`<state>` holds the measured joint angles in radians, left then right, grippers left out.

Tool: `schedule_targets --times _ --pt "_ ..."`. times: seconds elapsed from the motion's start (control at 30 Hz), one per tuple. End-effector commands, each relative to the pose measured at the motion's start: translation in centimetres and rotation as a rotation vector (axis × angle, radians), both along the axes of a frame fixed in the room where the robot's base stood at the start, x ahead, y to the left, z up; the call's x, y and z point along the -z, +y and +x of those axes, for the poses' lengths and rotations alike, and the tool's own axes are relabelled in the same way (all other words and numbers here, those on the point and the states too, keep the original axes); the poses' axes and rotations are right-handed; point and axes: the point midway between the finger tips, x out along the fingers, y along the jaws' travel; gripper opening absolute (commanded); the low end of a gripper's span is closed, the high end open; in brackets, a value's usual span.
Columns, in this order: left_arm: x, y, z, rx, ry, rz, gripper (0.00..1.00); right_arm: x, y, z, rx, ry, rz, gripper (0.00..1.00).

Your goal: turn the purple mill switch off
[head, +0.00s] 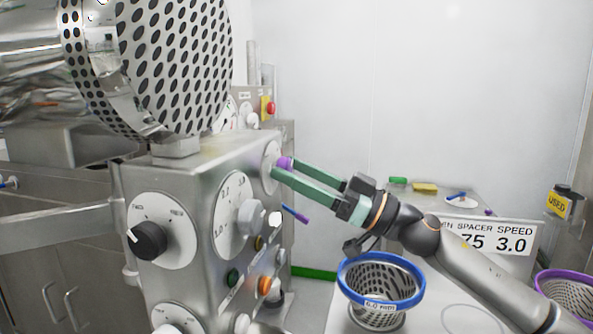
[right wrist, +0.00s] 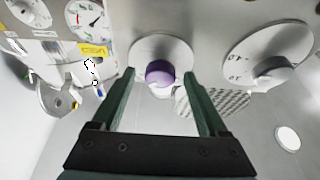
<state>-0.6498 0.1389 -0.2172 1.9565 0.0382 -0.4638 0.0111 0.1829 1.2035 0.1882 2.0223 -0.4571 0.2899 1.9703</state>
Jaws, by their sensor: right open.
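The purple mill switch (head: 285,163) is a small round knob on a pale round plate (head: 268,168) on the side of the steel machine housing. In the right wrist view the purple knob (right wrist: 160,73) lies between my two green fingers, near their tips, with a gap on both sides. My right gripper (head: 284,167) is open around the knob. In the right wrist view my right gripper (right wrist: 160,80) shows no visible contact with it. Which setting the knob points to cannot be read. My left gripper is not in view.
The steel housing carries a black knob (head: 149,240), a grey knob (head: 251,217) and several coloured buttons. A large perforated drum part (head: 175,62) overhangs it. A blue-rimmed basket (head: 381,293) stands below my right arm. A sign (head: 500,238) stands at the right.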

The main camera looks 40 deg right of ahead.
Motion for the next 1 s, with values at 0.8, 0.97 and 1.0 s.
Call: schedule_targets --times 0.8,0.97,1.0 --pt "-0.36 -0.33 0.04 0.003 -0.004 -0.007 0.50 0.03 -0.01 -0.01 0.000 0.000 0.000 0.03" --pt "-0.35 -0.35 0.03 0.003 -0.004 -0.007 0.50 0.03 -0.01 -0.01 0.000 0.000 0.000 0.00" --pt "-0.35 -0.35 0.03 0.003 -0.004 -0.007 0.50 0.02 -0.01 -0.01 -0.001 -0.001 -0.001 0.00"
